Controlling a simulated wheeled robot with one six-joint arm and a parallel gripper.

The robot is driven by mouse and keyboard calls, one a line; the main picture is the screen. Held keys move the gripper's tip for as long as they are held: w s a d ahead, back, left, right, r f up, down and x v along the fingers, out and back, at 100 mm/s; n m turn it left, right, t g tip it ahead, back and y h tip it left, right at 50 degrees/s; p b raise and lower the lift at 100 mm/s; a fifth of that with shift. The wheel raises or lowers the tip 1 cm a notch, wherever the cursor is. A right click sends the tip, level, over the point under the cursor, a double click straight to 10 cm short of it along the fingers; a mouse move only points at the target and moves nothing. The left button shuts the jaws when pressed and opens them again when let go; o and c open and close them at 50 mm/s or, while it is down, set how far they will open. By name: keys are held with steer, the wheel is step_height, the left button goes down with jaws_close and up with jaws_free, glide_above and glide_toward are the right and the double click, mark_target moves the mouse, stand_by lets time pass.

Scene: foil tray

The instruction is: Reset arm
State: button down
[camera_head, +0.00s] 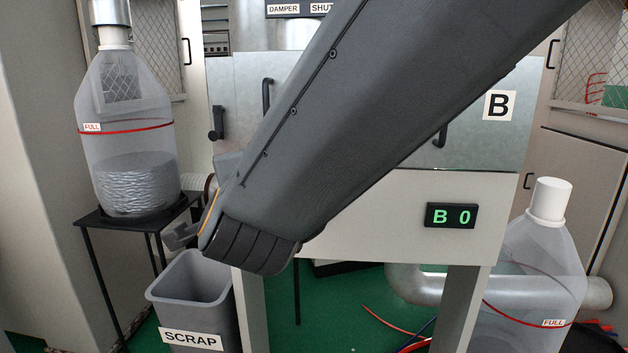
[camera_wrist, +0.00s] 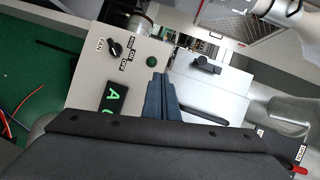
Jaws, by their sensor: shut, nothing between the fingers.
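My arm (camera_head: 380,110) crosses the head view from the upper right down to the middle left, in front of the cabinet with the B label. My arm hides part of the cabinet front.
A large clear bottle (camera_head: 112,120), part full, stands on a black stand (camera_head: 95,216) at left. Another clear bottle (camera_head: 545,262) with a white cap is at lower right.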

steer(key=s+d+f+n+g, duration=0.7)
steer(key=d+f+n+g, duration=0.3)
steer(key=f, duration=0.3)
steer(key=s+d+f+n+g+h, duration=0.2)
steer(key=s+d+n, duration=0.1)
steer(key=s+d, duration=0.35)
steer(key=s+d+f+n+g+h, duration=0.2)
steer(key=s+d+g, duration=0.1)
steer(key=s+d, duration=0.3)
steer(key=d+r+m+h+p, duration=0.1)
steer(key=d+r+m+p, duration=0.1)
steer(key=d+r+p, duration=0.7)
steer(key=shift+w+d+r+p, duration=0.25)
steer(key=shift+d+p, duration=0.95)
steer(key=shift+p, duration=3.15)
